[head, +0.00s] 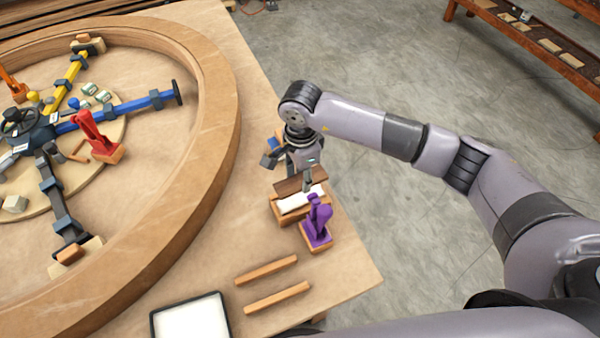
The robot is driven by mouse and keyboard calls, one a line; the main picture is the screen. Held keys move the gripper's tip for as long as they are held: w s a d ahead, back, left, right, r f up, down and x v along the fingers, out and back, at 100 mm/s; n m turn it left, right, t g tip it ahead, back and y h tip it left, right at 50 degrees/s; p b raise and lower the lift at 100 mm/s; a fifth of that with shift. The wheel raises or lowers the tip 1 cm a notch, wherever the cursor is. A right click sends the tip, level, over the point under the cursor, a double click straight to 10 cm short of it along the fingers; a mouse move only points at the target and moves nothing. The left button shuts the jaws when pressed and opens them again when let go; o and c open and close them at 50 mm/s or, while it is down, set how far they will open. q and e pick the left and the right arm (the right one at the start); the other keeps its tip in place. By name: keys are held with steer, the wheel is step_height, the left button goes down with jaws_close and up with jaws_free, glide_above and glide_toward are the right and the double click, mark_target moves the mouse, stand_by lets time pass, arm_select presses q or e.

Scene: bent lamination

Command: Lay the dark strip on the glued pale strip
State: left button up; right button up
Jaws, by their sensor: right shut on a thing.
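My right gripper (305,176) points down at the right part of the table and is shut on a dark brown strip (287,186). The strip looks tilted and is partly hidden by the gripper. Just in front of and below it is the glued pale strip, its top white (296,203), lying on a wooden block (285,218). I cannot tell whether the dark strip touches the pale one. A purple clamp (318,222) stands at the block's front right, close to the gripper. My left gripper is not in view.
A large curved wooden ring (222,105) with coloured clamps inside, one red (92,135), fills the left. Two wooden sticks (267,270) and a black-rimmed white tray (190,318) lie in front. A blue-and-wood clamp (275,145) stands behind the gripper. The table edge is right.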

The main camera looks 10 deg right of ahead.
mark_target(300, 197)
steer(key=shift+f+b, duration=0.55)
steer(key=shift+f, duration=0.75)
step_height(300, 197, down, 4)
steer(key=shift+r+b, duration=0.25)
steer(key=shift+b, duration=0.95)
steer(key=shift+f+b, duration=0.3)
steer(key=shift+f+b, duration=0.15)
steer(key=shift+b, duration=0.9)
steer(key=o, duration=1.2)
steer(key=shift+o, duration=0.5)
